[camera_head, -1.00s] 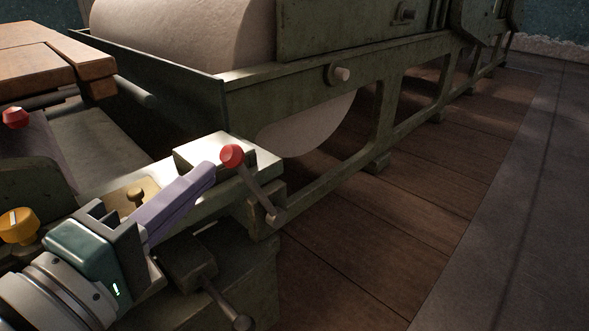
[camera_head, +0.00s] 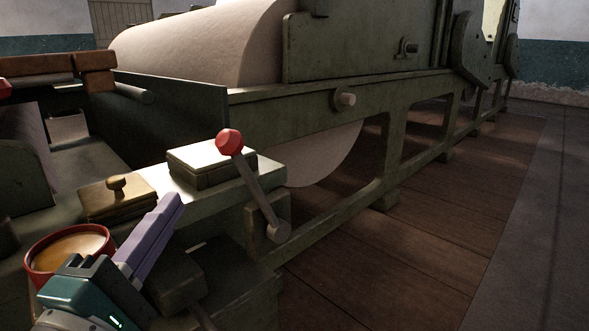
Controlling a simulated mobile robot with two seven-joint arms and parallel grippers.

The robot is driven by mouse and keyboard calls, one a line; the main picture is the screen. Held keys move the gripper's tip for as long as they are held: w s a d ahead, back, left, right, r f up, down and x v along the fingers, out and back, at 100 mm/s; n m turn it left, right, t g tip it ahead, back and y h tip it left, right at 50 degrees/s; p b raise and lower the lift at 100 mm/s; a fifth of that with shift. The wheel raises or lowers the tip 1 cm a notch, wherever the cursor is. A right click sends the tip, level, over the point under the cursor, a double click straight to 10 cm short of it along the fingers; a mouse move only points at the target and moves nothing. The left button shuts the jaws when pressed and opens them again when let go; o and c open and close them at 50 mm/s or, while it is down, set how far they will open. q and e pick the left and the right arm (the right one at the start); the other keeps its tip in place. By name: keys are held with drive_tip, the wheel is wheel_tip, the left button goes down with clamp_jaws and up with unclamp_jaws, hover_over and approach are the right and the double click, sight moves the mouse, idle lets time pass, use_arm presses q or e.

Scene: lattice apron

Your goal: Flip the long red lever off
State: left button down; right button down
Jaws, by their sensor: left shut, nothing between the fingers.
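The long lever (camera_head: 256,188) has a grey shaft and a red knob (camera_head: 229,142) on top. It is pivoted low on the side of the green machine frame and leans up and to the left. My left gripper (camera_head: 172,206) comes in from the lower left, its purple fingers shut together and empty. Its fingertips are to the left of the lever and below the knob in the picture, apart from both. My right gripper does not show.
A pale block (camera_head: 211,164) sits on the ledge behind the knob. A brass-knobbed box (camera_head: 117,199) and a red-rimmed round bowl (camera_head: 70,250) stand at the left. A large pale roller (camera_head: 200,48) lies behind. Wooden floor (camera_head: 400,245) is clear at right.

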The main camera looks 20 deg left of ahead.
use_arm(q)
drive_tip(key=x, duration=0.9)
drive_tip(key=shift+w+b, duration=0.4)
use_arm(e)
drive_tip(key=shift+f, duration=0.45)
